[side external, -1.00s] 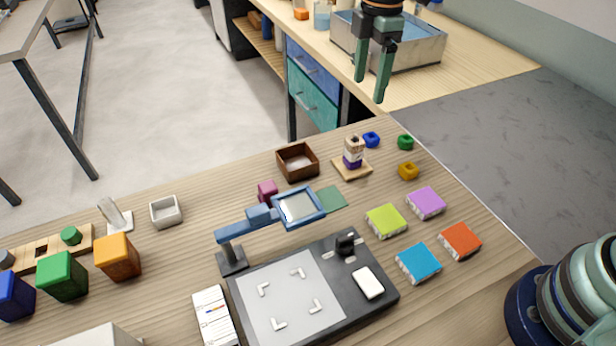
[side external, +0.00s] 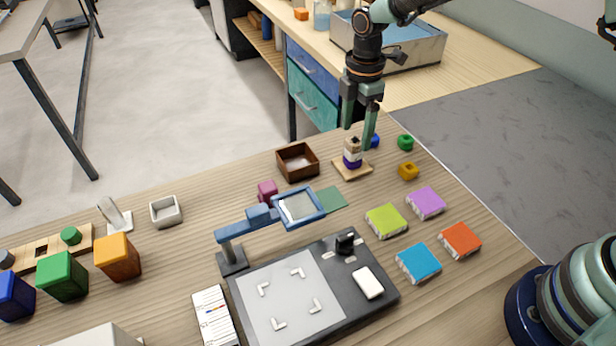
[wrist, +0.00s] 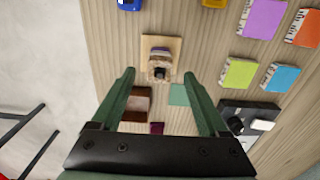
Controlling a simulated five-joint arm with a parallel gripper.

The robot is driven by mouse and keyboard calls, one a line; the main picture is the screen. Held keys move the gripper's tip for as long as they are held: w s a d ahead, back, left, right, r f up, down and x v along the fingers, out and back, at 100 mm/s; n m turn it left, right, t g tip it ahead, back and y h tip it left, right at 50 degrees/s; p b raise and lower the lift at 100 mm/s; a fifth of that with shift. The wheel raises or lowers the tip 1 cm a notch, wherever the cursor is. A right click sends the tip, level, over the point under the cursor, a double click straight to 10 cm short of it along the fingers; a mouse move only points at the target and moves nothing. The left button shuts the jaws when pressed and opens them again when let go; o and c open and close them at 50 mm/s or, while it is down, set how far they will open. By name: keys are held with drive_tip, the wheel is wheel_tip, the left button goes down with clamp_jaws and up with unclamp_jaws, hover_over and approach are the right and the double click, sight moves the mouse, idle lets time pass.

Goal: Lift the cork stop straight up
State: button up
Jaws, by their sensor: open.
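The cork stop (side external: 353,144) is tan with a dark top and sits on an upright stack with pale and purple bands. The stack stands on a square wooden base (side external: 345,173). In the wrist view the cork stop (wrist: 158,63) shows end-on, in line with the gap between my fingertips. My gripper (side external: 357,138) points down and is open, with one finger on each side of the stack's top in the side view. The near finger passes just right of the stack. I see no contact. The wrist view also shows both fingers (wrist: 159,72) apart and empty.
Blue (side external: 375,141), green (side external: 405,142) and yellow (side external: 408,171) small pieces lie right of the stack. A brown open box (side external: 298,162) stands to its left. A blue-framed magnifier (side external: 298,207) stands in front. Bare table lies between the base and the coloured blocks.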

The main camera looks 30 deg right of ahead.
wheel_tip(320, 180, down, 2)
clamp_jaws()
idle(0.3)
wheel_tip(320, 180, up, 20)
idle(0.7)
